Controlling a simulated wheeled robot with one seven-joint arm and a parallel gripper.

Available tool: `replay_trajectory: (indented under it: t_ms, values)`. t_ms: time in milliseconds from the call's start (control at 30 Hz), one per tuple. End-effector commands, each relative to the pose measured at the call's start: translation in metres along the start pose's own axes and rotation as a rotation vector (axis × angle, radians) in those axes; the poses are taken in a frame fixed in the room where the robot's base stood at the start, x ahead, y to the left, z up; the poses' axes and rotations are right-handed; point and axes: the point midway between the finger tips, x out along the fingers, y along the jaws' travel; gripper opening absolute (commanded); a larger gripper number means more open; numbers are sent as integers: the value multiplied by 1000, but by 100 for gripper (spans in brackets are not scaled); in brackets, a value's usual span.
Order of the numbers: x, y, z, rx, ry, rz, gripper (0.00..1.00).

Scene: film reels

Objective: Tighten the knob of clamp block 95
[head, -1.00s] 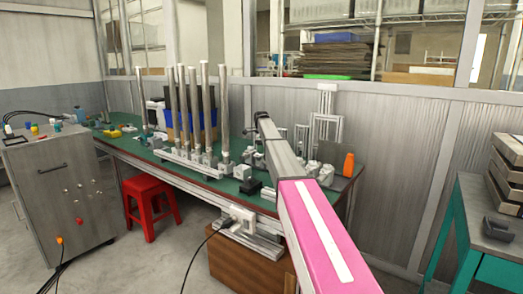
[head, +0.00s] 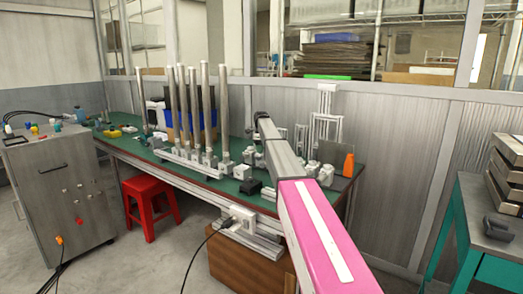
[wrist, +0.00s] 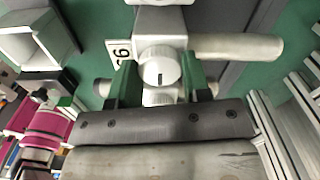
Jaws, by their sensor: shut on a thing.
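In the wrist view, a round white knob (wrist: 158,62) sits on a light grey clamp block (wrist: 160,22). A short dark line marks its face. My gripper (wrist: 158,75) has its dark green fingers on both sides of the knob, shut on it. A white label (wrist: 121,48) with a dark number is beside the block; it is turned sideways, and I cannot read it surely. A pale round rod (wrist: 238,47) runs out of the block to the right. In the head view, my arm hides the gripper and this knob.
The green-topped workbench (head: 232,186) carries several upright metal rods (head: 204,105) and small blocks. An orange bottle (head: 348,165) stands near its right end. A red stool (head: 151,205) is at the bench's front. A grey cabinet (head: 60,195) is at the left.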

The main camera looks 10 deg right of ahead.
Motion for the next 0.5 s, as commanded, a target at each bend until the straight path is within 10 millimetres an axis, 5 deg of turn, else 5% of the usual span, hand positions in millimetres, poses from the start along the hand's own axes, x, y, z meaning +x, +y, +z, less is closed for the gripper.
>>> replay_trajectory:
  t_ms: [33,67,133,500]
  values:
    - [-1,0,0,2,-1,-1,20]
    - [-1,0,0,2,-1,-1,50]
    - [-1,0,0,1,-1,-1,69]
    - [-3,0,0,0,-1,0,69]
